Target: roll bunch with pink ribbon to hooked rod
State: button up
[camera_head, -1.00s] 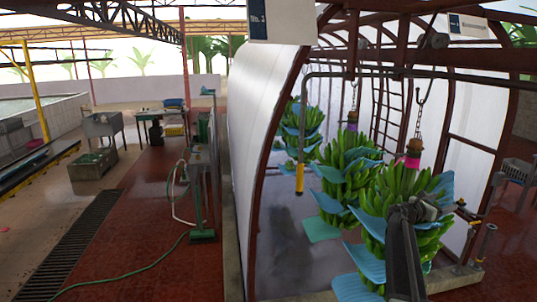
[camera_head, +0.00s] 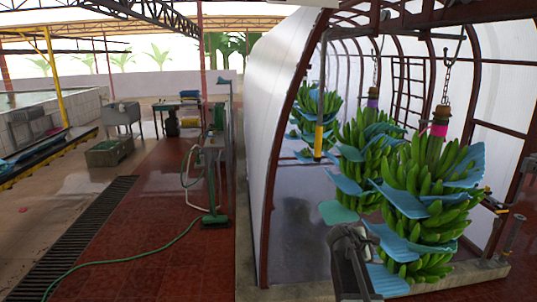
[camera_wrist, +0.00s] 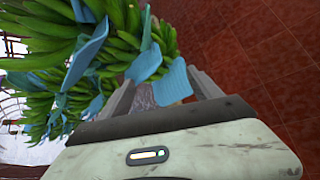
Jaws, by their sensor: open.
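The green banana bunch with the pink ribbon (camera_head: 440,130) hangs by a chain at the front right in the head view, with blue sheets between its hands. The hooked rod (camera_head: 322,85) hangs to its left, a thin bar with a yellow lower end. My gripper (camera_head: 350,238) is low, left of the bunch's lower part in the head view. In the wrist view my gripper (camera_wrist: 164,92) has its two fingers apart. Green bananas and blue sheets (camera_wrist: 147,62) show just beyond them. Whether a finger touches a sheet I cannot tell.
A bunch with a purple ribbon (camera_head: 373,103) hangs behind, with another bunch (camera_head: 318,102) further back. The white-walled tunnel frame (camera_head: 290,110) stands left of them. A green hose (camera_head: 130,262) lies on the red floor at left.

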jog(key=s+a+f+m+g+y, duration=0.2)
jog(key=s+a+f+m+y, duration=0.1)
jog(key=s+a, duration=0.4)
jog(key=s+a+f+m+g+y+b, duration=0.1)
jog(key=s+a+f+m+y, duration=0.2)
jog(key=s+a+f+m, duration=0.3)
jog(key=s+a+f+m+g+y+b, duration=0.1)
jog(key=s+a+f+m+g+y, duration=0.1)
jog(key=s+a+f+m, duration=0.3)
jog(key=s+a+m+y, duration=0.1)
jog(key=s+a, duration=0.3)
jog(key=shift+s+g+y, duration=0.2)
jog(key=shift+g+y, duration=0.1)
jog(key=shift+f, duration=0.1)
dwell(0.4)
